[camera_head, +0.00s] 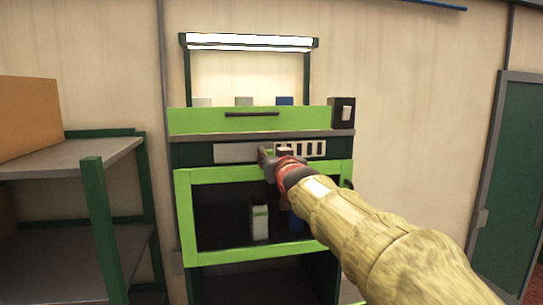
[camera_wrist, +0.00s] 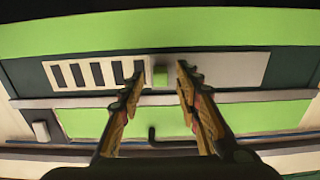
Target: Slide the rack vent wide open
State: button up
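The rack vent is a pale strip across the rack's dark band, below the green drawer. In the head view its slotted part (camera_head: 314,149) is at the right and a plain pale plate (camera_head: 235,153) at the left. The wrist view is turned over: the slots (camera_wrist: 95,73) are at left, the plain plate (camera_wrist: 235,68) at right. Several slots look dark. A small green knob (camera_wrist: 160,76) sits between them. My gripper (camera_head: 268,160) is at the vent; in the wrist view its fingers (camera_wrist: 159,73) stand apart on either side of the knob, with gaps visible.
Below the vent is a green-framed door (camera_head: 225,258) with a dark window and bottles behind it. The green drawer (camera_head: 215,120) with a dark handle is above. A grey shelf (camera_head: 75,158) stands at left, a green door (camera_head: 512,190) at right.

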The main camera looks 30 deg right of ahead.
jog(key=v, duration=1.1)
jog(key=shift+s, duration=0.15)
jog(key=s+f+g+y+b, duration=0.1)
jog(key=s+f+g, duration=0.2)
jog(key=f, duration=0.8)
jog(key=s+f+g+b, duration=0.1)
jog(key=s+f+g, duration=0.3)
jog(key=f, duration=0.6)
jog(key=s+a+f+n+g+y+b, duration=0.1)
jog(key=s+a+f+b, duration=0.4)
jog(key=f, duration=0.7)
jog(key=s+a+f+n+g+y+b, duration=0.1)
jog(key=s+a+f+g+b, duration=0.1)
jog(key=s+a+f+b, duration=0.3)
jog(key=s+a+f+n+g+y+b, duration=0.1)
jog(key=s+a+f+b, duration=0.5)
jog(key=f, duration=1.2)
jog(key=s+y+b, duration=0.1)
jog(key=s+b, duration=0.2)
jog(key=shift+s+f+g, duration=0.35)
jog(key=shift+s+g, duration=0.05)
jog(key=shift+r, duration=0.1)
jog(key=shift+c, duration=0.6)
